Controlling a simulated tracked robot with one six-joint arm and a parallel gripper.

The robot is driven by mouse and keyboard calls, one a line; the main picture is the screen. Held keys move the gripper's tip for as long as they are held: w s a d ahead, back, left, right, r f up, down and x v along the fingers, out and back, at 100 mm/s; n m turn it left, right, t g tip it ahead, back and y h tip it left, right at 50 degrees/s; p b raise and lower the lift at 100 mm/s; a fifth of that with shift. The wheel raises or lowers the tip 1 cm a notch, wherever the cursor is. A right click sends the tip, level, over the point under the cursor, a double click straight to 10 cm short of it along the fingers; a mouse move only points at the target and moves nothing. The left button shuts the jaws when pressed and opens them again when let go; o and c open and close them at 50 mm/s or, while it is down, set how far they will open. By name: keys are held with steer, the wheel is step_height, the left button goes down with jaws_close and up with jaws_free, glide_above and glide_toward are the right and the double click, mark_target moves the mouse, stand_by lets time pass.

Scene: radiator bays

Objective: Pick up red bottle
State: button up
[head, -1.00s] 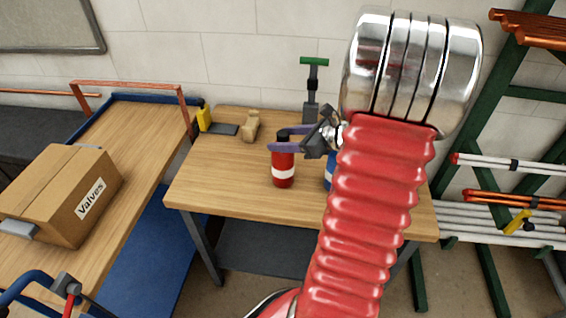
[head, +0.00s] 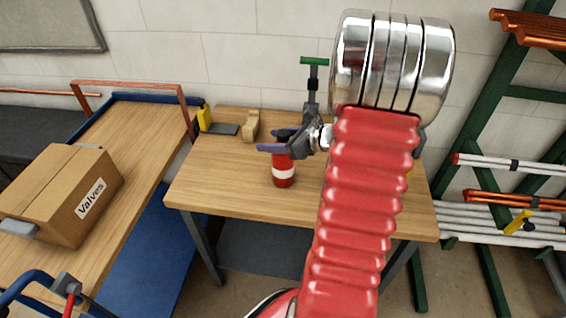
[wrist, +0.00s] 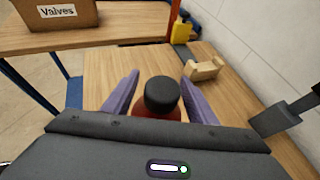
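The red bottle (head: 283,174) stands upright on the wooden table, with a white band around it. In the wrist view its black cap (wrist: 161,94) and a little of its red shoulder show between my two purple fingers; the palm hides the lower part. My gripper (head: 270,146) is at the bottle's upper part in the head view and covers its cap there. In the wrist view the fingers (wrist: 155,95) are spread, one on each side of the bottle, with a gap beside the cap.
The wooden table (head: 200,185) also bears a wooden block (head: 250,127), a yellow-and-black tool (head: 205,117) and a green-handled tool (head: 313,85) behind. A cart with a Valves box (head: 60,195) stands at left. A pipe rack (head: 500,195) stands at right.

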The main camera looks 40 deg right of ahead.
jaws_close()
stand_by(0.4)
